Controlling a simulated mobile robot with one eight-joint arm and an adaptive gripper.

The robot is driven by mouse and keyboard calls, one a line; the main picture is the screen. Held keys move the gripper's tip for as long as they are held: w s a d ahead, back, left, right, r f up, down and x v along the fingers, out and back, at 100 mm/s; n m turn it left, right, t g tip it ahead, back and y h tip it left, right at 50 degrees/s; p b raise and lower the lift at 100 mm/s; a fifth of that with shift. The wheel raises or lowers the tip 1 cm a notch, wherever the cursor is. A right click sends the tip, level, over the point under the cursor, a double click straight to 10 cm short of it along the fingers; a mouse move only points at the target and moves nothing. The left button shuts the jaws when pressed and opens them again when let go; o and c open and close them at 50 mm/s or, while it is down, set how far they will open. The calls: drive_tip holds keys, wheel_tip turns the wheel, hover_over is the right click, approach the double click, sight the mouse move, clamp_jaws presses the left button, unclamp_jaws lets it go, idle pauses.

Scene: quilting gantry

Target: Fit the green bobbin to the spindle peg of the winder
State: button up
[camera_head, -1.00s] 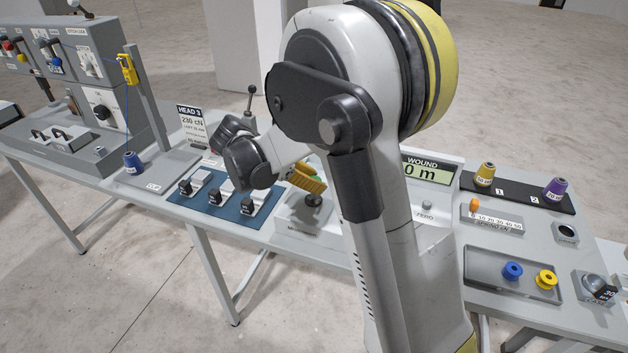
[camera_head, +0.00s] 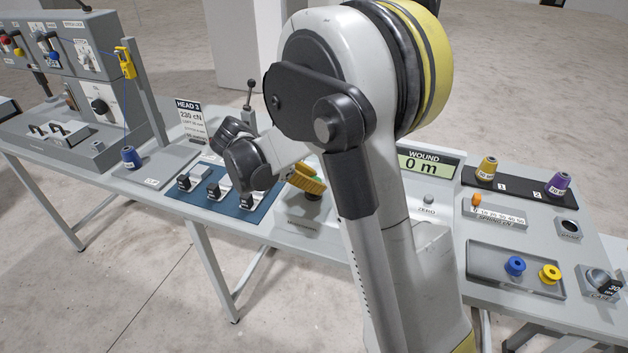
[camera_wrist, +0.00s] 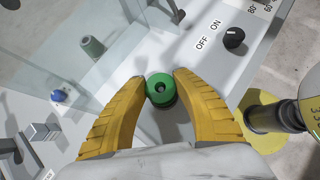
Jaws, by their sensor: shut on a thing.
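The green bobbin (camera_wrist: 161,90) is between the yellow fingers of my gripper (camera_wrist: 161,78) in the wrist view, its hole facing the camera. My gripper is shut on it. In the head view the yellow fingers (camera_head: 306,178) are over the winder (camera_head: 310,234), with a little of the green bobbin (camera_head: 313,196) showing below them. The winder's spindle peg is not seen clearly; the bobbin and fingers cover that spot. I cannot tell whether the bobbin is around the peg or above it.
A blue mat (camera_head: 211,190) with small blocks lies left of the winder. A tray (camera_head: 483,262) to the right holds a blue bobbin (camera_head: 515,265) and a yellow bobbin (camera_head: 549,274). The WOUND display (camera_head: 425,167) reads 0 m. A dark knob (camera_wrist: 234,37) is beside OFF/ON marks.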

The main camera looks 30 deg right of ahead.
drive_tip(key=shift+f+b, duration=0.5)
drive_tip(key=shift+f, duration=0.2)
drive_tip(key=o, duration=0.8)
drive_tip(key=shift+o, duration=0.2)
drive_tip(key=v, duration=1.2)
